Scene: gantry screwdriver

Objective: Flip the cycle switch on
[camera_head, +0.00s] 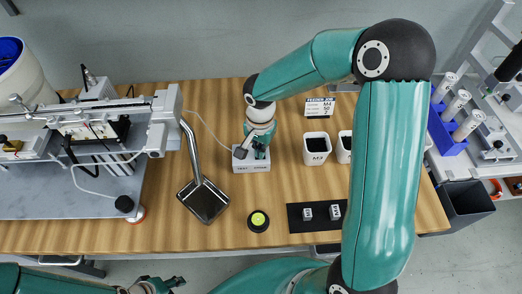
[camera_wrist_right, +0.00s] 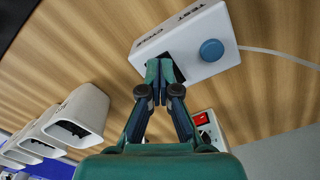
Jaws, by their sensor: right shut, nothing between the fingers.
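The switch box (camera_head: 240,165) is a small white box on the wooden bench, with a cable leaving it. In the right wrist view the box (camera_wrist_right: 205,65) carries the words TEST and CYCLE, a round blue button (camera_wrist_right: 211,50) and a black switch (camera_wrist_right: 148,57). My right gripper (camera_head: 259,151) is shut and empty over the box, and its fingertips (camera_wrist_right: 165,66) lie over part of the black switch. I cannot tell whether they touch it, and its position is partly hidden. My left gripper (camera_head: 169,284) is at the bottom edge, away from the box; its opening is unclear.
White bins (camera_head: 316,149) stand right of the box. A metal scoop-shaped tray (camera_head: 204,201) and a yellow-green button (camera_head: 258,219) are in front. A black mat (camera_head: 295,224) with small parts lies at the front right. The gantry (camera_head: 100,106) is at the left.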

